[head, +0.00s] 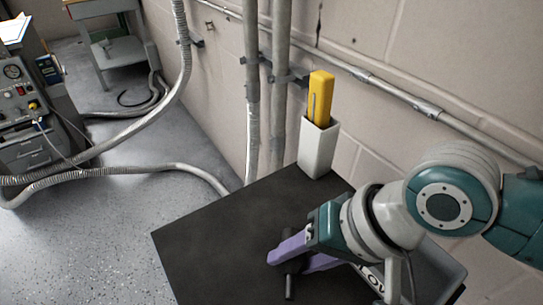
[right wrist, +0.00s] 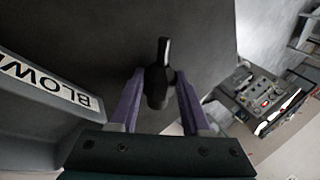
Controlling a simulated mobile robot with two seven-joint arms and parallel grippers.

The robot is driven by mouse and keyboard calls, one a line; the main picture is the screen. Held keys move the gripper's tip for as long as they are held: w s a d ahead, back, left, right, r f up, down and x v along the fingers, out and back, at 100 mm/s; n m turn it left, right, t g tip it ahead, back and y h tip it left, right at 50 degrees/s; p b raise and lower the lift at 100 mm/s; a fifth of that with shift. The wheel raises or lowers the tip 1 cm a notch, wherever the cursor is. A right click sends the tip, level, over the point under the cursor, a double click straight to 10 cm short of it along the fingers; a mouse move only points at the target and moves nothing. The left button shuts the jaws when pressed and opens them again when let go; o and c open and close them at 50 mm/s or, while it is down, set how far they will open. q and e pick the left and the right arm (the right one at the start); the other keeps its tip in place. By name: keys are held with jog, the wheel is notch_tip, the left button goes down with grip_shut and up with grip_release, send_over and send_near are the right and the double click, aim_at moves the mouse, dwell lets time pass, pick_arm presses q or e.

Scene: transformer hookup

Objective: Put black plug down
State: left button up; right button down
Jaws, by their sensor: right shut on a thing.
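The black plug (right wrist: 158,85) is between the purple fingers of my right gripper (right wrist: 157,108) in the right wrist view, its thin end pointing away from the palm. In the head view my right gripper (head: 290,257) is low over the dark tabletop (head: 225,235), near its front right, and the plug (head: 289,285) shows as a small dark rod below the fingers. The gripper is shut on the plug. I cannot tell whether the plug touches the tabletop. My left gripper is not in view.
A white holder (head: 318,150) with a yellow tool (head: 320,95) stands at the table's back corner. A grey bin (right wrist: 40,105) with a label reading "BLOW" is beside the right gripper. A control cabinet (head: 32,120) stands left. The tabletop's left part is clear.

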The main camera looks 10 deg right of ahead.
jog(key=shift+s+d+f, duration=0.2)
jog(key=shift+d+f, duration=0.05)
jog(key=shift+f, duration=0.25)
jog(key=shift+s+d+f, duration=0.15)
jog(key=shift+d+f, duration=0.1)
jog(key=shift+f, duration=0.2)
jog(key=c, duration=0.6)
grip_release()
jog(key=shift+c, duration=0.2)
notch_tip(320, 180, up, 3)
jog(key=shift+w+a+f+p, duration=0.1)
jog(key=shift+a+p, duration=0.05)
jog(key=shift+p, duration=0.45)
jog(key=p+v, duration=0.3)
jog(key=v, duration=0.7)
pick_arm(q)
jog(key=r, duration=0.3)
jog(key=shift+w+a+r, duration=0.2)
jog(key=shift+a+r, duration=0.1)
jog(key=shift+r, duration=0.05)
pick_arm(e)
jog(key=s+d+r+n+h, duration=0.2)
jog(key=s+d+n+h, duration=0.2)
jog(key=s, duration=0.5)
jog(key=shift+n+h, duration=0.3)
jog(key=shift+n, duration=0.7)
